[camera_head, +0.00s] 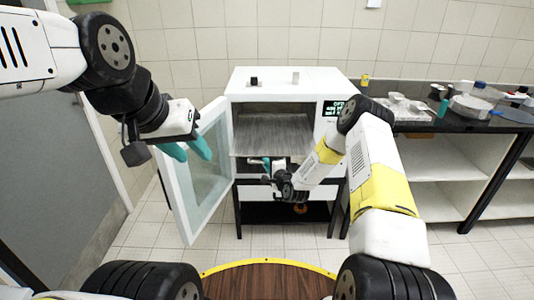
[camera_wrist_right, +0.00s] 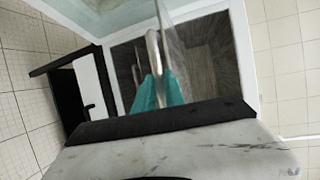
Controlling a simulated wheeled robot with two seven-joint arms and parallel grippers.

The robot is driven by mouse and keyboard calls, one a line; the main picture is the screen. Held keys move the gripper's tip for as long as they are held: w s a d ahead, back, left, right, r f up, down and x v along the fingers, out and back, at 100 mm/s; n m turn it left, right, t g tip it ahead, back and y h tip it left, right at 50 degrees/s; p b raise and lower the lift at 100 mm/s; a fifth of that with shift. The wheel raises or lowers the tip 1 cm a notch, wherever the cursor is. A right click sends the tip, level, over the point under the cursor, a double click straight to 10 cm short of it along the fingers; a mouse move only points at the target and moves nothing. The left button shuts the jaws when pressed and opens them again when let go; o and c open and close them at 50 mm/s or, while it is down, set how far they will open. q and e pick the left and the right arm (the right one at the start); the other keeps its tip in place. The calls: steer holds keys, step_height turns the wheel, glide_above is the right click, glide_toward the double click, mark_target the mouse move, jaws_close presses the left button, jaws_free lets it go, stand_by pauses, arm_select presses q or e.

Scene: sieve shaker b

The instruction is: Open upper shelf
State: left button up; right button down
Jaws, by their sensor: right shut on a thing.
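A white oven-like cabinet (camera_head: 243,82) stands ahead with its glass door (camera_head: 205,175) swung open to the left. The grey metal upper shelf (camera_head: 275,138) is in its chamber, its front edge near the opening. My right gripper (camera_head: 268,166) is at the shelf's front edge, partly hidden by its own wrist. In the right wrist view, its teal fingertips (camera_wrist_right: 158,90) are shut on the shelf (camera_wrist_right: 172,45), which shows nearly edge-on. My left gripper (camera_head: 187,148) hangs in front of the open door's upper part, its teal fingers apart and empty.
A dark-topped counter (camera_head: 455,122) on the right carries trays and containers. A small yellow item (camera_head: 364,80) stands behind the cabinet's right side. A black stand (camera_head: 285,213) is under the cabinet. The tiled floor in front is clear around my base.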

steer(key=shift+s, duration=0.45)
steer(key=c, duration=1.4)
jaws_free()
steer(key=v, duration=0.7)
steer(key=shift+s+d, duration=0.2)
steer(key=shift+s, duration=0.15)
steer(key=shift+r, duration=0.1)
